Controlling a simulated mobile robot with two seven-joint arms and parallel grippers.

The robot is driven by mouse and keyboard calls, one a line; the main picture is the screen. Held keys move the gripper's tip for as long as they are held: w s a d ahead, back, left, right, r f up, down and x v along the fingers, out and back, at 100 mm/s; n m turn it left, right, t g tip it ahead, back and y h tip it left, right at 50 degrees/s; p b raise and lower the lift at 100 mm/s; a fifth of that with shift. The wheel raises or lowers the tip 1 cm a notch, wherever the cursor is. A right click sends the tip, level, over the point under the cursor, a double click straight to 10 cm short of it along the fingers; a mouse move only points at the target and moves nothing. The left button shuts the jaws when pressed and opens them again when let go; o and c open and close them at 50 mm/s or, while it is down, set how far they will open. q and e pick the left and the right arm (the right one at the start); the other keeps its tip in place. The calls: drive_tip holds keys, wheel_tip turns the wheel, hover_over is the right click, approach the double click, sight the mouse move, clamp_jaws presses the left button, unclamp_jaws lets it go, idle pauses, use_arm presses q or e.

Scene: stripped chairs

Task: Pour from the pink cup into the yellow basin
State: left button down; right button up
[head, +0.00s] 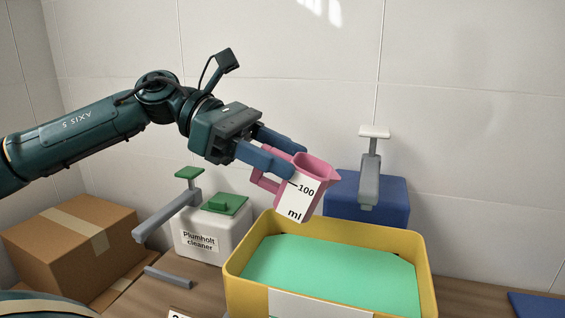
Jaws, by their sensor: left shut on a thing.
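The pink cup (318,167) has a side handle, a spout at its right rim and a white label reading "100 ml". My left gripper (290,160) is shut on the cup and holds it in the air, tilted a little to the right. The cup is above the back left part of the yellow basin (234,268). The basin holds a flat green surface, with a white label on its front. I see no stream leaving the cup, and its contents are hidden. My right gripper is not in view.
A white Plumholt cleaner container (228,240) with green tops stands left of the basin. A blue container (392,191) with a grey pump stands behind it. A cardboard box (90,225) is at the far left. A blue flat thing (538,304) lies at the right edge.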

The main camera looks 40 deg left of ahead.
use_arm(q)
drive_tip(key=shift+a+f+t+h+b, duration=0.25)
drive_tip(key=shift+f+t+h+b, duration=0.15)
drive_tip(key=shift+f+h+b, duration=0.6)
drive_tip(key=shift+r+h+b, duration=0.1)
drive_tip(key=shift+h+b, duration=0.3)
drive_tip(key=shift+b, duration=0.05)
drive_tip(key=shift+s+f+t+h+b, duration=0.1)
drive_tip(key=shift+f+t+h+b, duration=0.25)
drive_tip(key=shift+h+b, duration=0.3)
